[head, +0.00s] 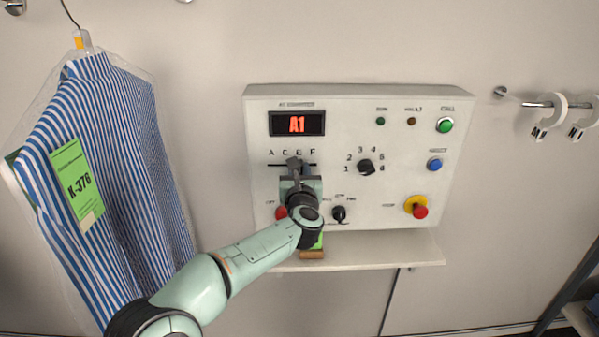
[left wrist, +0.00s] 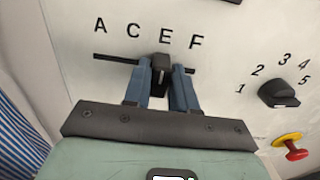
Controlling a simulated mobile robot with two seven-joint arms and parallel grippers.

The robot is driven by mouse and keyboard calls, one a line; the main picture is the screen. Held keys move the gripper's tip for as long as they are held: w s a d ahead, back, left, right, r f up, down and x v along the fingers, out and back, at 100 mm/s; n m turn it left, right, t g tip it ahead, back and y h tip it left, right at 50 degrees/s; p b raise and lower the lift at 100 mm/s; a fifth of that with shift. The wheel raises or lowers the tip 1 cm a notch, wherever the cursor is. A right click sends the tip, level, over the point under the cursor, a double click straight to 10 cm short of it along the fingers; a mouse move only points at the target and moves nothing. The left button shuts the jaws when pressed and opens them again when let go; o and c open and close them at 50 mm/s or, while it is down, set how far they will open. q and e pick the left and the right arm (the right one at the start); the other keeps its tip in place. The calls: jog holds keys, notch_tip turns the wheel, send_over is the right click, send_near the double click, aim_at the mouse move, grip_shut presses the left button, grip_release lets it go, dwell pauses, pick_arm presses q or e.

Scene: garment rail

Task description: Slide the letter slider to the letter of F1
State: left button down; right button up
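The letter slider is a dark knob (left wrist: 160,66) on a horizontal slot under the letters A, C, E, F. In the left wrist view it sits under E, left of F. My left gripper (left wrist: 161,82) has its two blue fingers on either side of the knob, close against it, and looks shut on it. In the head view the left gripper (head: 297,170) is at the panel and covers part of the slot. The red display (head: 297,124) reads A1. The number dial (head: 366,167) has its numbers around it. My right gripper is in neither view.
The white control panel (head: 420,105) also has a green button (head: 445,125), a blue button (head: 434,164) and a red stop button (head: 420,211). A shelf (head: 400,250) lies below. A bagged striped shirt (head: 135,150) hangs at the left.

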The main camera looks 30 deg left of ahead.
aim_at(314, 163)
pick_arm(q)
jog(key=w+d, duration=0.2)
jog(key=d, duration=0.1)
jog(key=shift+d, duration=0.25)
jog(key=c, duration=1.1)
grip_release()
jog(key=shift+c, duration=0.2)
jog(key=shift+o, duration=0.7)
jog(key=shift+w+d, duration=0.1)
jog(key=shift+s, duration=0.35)
jog(key=b+v, duration=0.4)
jog(key=v, duration=0.8)
jog(key=shift+s+d, duration=0.25)
jog(key=shift+s, duration=0.1)
